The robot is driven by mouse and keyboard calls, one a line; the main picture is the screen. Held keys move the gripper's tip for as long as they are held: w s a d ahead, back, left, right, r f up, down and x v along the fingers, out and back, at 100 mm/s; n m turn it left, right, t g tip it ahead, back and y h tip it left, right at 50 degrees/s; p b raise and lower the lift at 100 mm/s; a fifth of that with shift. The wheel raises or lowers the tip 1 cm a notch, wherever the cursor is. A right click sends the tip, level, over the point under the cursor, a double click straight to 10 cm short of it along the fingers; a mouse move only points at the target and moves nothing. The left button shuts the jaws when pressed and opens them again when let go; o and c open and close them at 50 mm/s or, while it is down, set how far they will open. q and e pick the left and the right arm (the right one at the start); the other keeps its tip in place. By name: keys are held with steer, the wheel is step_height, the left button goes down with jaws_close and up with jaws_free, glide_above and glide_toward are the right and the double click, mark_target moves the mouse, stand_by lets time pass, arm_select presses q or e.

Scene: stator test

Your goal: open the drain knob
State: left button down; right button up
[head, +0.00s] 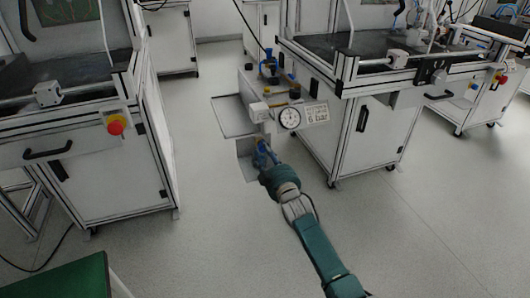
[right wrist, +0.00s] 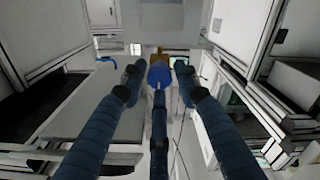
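My right gripper (head: 262,152) reaches in from the bottom of the head view to the low front of a cabinet unit, under a round white dial gauge (head: 289,117). In the right wrist view its fingers (right wrist: 157,78) are spread apart. A round blue knob (right wrist: 159,74), which looks like the drain knob, shows between the fingertips with a brass-coloured part behind it. The fingers lie to either side of it, with a third below; I see no clear contact. My left gripper is not in view.
A white label plate (head: 315,112) is beside the gauge. Blue fittings (head: 268,67) stand on the unit's top. A workstation with a red emergency button (head: 115,127) is at left, and a white cabinet (head: 370,135) at right. The floor (head: 210,230) is open around my arm.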

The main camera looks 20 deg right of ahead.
steer(key=shift+o, duration=0.4)
steer(key=s, duration=1.2)
steer(key=shift+d, duration=0.2)
